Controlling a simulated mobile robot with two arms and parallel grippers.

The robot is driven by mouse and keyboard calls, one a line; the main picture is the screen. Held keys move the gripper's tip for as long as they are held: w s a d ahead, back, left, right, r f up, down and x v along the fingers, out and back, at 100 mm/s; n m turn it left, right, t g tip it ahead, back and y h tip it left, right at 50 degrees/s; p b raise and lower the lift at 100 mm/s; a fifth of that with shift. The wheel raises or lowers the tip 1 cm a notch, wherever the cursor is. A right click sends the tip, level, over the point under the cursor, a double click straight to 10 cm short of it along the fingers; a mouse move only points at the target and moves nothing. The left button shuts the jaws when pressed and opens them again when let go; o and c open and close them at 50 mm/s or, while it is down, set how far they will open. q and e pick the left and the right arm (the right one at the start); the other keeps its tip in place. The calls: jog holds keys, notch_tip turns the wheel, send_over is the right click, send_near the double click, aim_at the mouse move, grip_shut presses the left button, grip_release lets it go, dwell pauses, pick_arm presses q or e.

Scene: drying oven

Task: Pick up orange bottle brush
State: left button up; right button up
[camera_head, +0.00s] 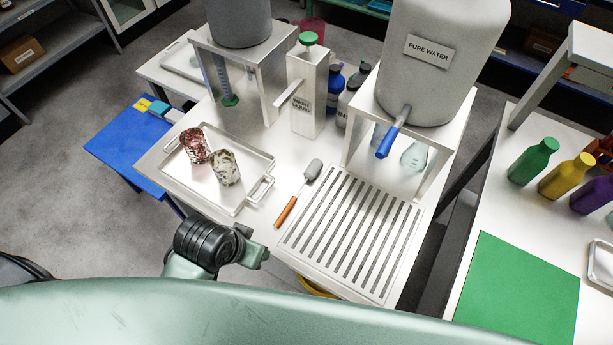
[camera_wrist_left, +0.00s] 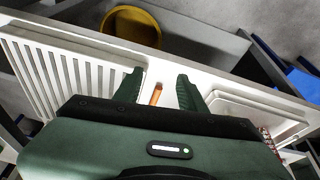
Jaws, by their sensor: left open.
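The bottle brush (camera_head: 298,193) lies on the white table between the metal tray and the slotted drain rack. It has an orange handle toward the front edge and a grey head toward the back. My left gripper (camera_head: 252,245) is at the table's front edge, just in front of and left of the handle. In the left wrist view the gripper (camera_wrist_left: 160,88) is open, its two green fingers apart. The orange handle (camera_wrist_left: 156,94) shows between the fingers, with nothing gripped; the brush head is hidden there. My right gripper is not in view.
A metal tray (camera_head: 213,203) with two stained beakers (camera_head: 226,167) lies left of the brush. The slotted rack (camera_head: 350,235) lies right, below the pure water tank (camera_head: 428,60). A wash liquid bottle (camera_head: 308,95) stands behind. A yellow bin (camera_wrist_left: 131,25) is below the table edge.

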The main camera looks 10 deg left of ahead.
pick_arm(q)
jog(key=w+d, duration=0.2)
jog(key=d, duration=0.1)
jog(key=w+d+m+g+h, duration=0.1)
jog(key=w+d, duration=0.2)
jog(key=w+d+m, duration=0.1)
jog(key=w+d, duration=0.2)
jog(key=shift+d+r+g, duration=0.1)
jog(key=shift+g, duration=0.2)
jog(key=shift+m+g, duration=0.3)
jog(key=shift+g, duration=0.2)
jog(key=w, duration=0.2)
jog(key=w+f, duration=0.1)
jog(key=shift+w+a+f, duration=0.1)
jog(key=shift+w+a, duration=0.25)
jog(key=shift+w, duration=0.05)
jog(key=y, duration=0.2)
send_over(287, 208)
jog(key=shift+d+n+g, duration=0.4)
jog(key=shift+w+a+f, duration=0.1)
jog(key=shift+w+a, duration=0.15)
jog(key=shift+a, duration=0.1)
jog(key=shift+a+f, duration=0.1)
jog(key=shift+f, duration=0.2)
jog(key=f, duration=0.4)
jog(key=f+p, duration=0.1)
jog(key=f, duration=0.2)
jog(key=shift+s, duration=0.25)
grip_shut()
